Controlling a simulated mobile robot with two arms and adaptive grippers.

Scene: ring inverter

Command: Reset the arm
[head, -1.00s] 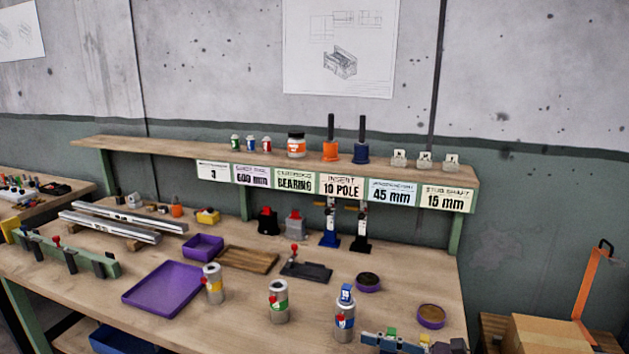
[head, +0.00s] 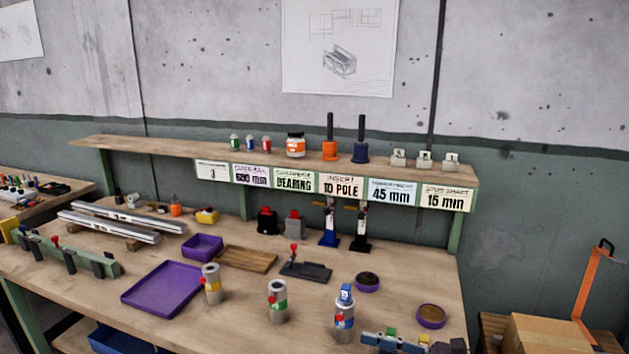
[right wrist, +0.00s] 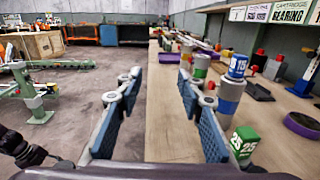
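My right gripper (right wrist: 160,115) shows in the right wrist view. Its two blue-padded fingers stand wide apart with nothing between them. It is in front of the workbench edge, with the floor to its left and the bench top to its right. The workbench (head: 400,290) carries three grey cylinders with yellow, green and blue bands: the yellow-banded one (head: 213,284), the green-banded one (head: 278,302) and the blue-banded one (head: 344,318), which has a blue block on top.
A purple tray (head: 163,289), a smaller purple bin (head: 203,247), a wooden board (head: 246,259) and metal rails (head: 110,226) lie on the bench. A labelled shelf (head: 270,152) runs along the back. A cardboard box (head: 550,335) stands at the right. Open floor (right wrist: 80,80) lies left of the bench.

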